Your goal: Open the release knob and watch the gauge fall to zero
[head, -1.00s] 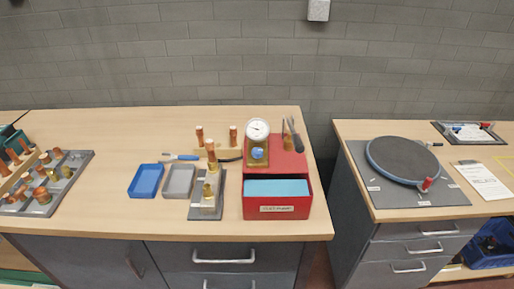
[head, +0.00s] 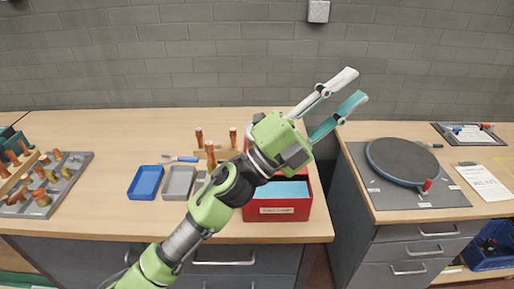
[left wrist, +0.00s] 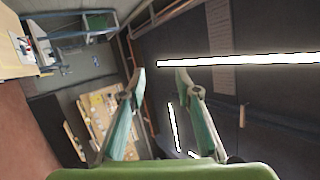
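The red test-pump box (head: 298,212) with a pale blue compartment stands near the right front edge of the left bench. Its gauge and blue release knob are hidden behind my left arm in the head view. My left gripper (head: 354,88) is raised above and beyond the box, pointing up and right towards the wall. Its two fingers are apart with nothing between them; the left wrist view (left wrist: 160,75) shows the same empty gap. My right gripper is in neither view.
A blue tray (head: 146,182) and a grey tray (head: 179,182) lie left of the arm. A rack of copper fittings (head: 45,185) is at far left. Across a gap, the right bench holds a dark round turntable (head: 402,160). A brick wall stands behind.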

